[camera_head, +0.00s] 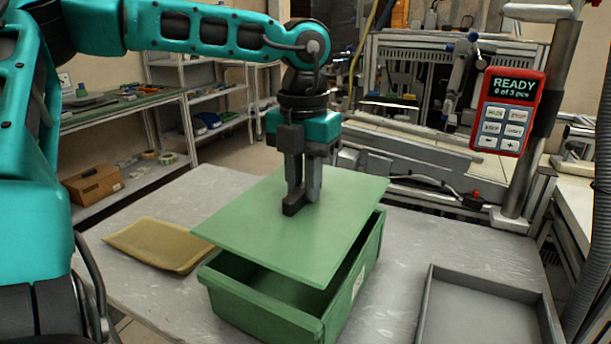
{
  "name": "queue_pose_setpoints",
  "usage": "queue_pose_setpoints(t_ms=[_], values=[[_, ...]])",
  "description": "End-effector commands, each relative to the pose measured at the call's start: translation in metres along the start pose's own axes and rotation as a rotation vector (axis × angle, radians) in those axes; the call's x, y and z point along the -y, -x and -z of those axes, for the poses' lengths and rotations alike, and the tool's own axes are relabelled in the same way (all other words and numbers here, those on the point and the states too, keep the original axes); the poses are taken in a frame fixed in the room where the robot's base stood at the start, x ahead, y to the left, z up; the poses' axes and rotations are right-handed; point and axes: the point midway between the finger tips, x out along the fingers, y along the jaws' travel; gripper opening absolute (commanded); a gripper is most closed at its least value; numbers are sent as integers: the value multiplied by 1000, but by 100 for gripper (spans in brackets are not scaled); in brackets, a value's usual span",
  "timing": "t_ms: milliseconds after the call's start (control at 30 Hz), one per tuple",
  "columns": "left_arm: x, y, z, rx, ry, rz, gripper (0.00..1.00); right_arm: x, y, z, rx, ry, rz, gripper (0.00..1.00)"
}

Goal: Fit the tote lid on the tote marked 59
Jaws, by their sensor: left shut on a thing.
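The green tote (260,305) stands on the grey table, its near left part open at the top. The flat green tote lid (255,237) is above it, turned at an angle to the rim and apart from it on the near side. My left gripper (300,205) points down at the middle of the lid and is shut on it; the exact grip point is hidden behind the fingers. A white label (359,281) shows on the tote's right side, too small and slanted to read. My right gripper is not in view.
A tan padded envelope (158,244) lies on the table (195,195) left of the tote. A grey open tray (478,312) sits at the right front. A red control box (507,112) hangs on a post behind, reading READY. A shelf holds a cardboard box (93,184).

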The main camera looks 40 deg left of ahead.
Motion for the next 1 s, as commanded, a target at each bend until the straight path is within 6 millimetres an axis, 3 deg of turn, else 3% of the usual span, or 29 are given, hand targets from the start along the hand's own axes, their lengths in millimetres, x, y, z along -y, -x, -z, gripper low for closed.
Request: queue_pose_setpoints(t_ms=[500, 900, 933, 1000], values=[[0, -53, 0, 2, -1, 0, 0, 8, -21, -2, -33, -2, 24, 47], [0, -56, 0, 1, -2, 1, 0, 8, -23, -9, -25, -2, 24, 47], [0, -56, 0, 1, -2, 1, 23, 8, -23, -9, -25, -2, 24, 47], [0, -56, 0, 1, -2, 1, 29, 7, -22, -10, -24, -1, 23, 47]])
